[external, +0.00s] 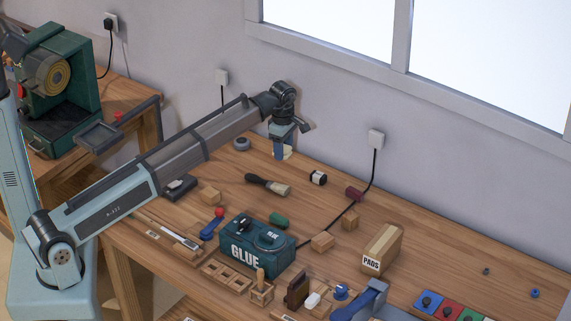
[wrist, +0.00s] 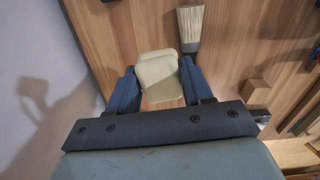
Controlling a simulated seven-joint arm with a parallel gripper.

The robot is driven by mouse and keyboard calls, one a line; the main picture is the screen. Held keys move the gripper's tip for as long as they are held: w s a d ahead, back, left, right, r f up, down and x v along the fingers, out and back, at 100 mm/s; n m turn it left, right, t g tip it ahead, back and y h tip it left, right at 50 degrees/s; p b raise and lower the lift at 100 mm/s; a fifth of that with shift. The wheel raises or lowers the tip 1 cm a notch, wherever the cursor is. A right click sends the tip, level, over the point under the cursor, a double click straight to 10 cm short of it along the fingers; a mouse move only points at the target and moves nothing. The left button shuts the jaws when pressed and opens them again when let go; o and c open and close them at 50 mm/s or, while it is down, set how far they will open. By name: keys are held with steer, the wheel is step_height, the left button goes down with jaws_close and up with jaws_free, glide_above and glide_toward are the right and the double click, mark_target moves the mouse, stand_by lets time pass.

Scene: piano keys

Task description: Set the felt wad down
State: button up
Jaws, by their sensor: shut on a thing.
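The felt wad (wrist: 157,72) is a cream, rounded block between my two blue fingers in the wrist view. My gripper (wrist: 158,66) is shut on it. A second cream face shows just below it, and I cannot tell whether it is part of the same wad. In the external view my gripper (external: 283,148) points down over the back of the workbench, near the wall. The wad (external: 288,153) shows there as a small cream patch at the fingertips, partly hidden by them. Whether it touches the bench top is unclear.
A brush (external: 267,184) lies close by on the bench, with its bristles (wrist: 190,28) near the wad. A grey round piece (external: 242,144) sits to the left. A spool (external: 318,177), wooden blocks (external: 322,242) and the glue box (external: 257,246) stand nearer the front. Bare wood lies right of my gripper.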

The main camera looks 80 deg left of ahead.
steer(key=s+a+n, duration=0.2)
steer(key=s+a, duration=0.8)
steer(key=s, duration=0.1)
steer(key=m, duration=0.3)
glide_above(231, 169)
steer(key=shift+d+f, duration=0.1)
steer(key=shift+f, duration=5)
steer(key=shift+f, duration=0.15)
steer(key=o, duration=1)
step_height(231, 169, up, 12)
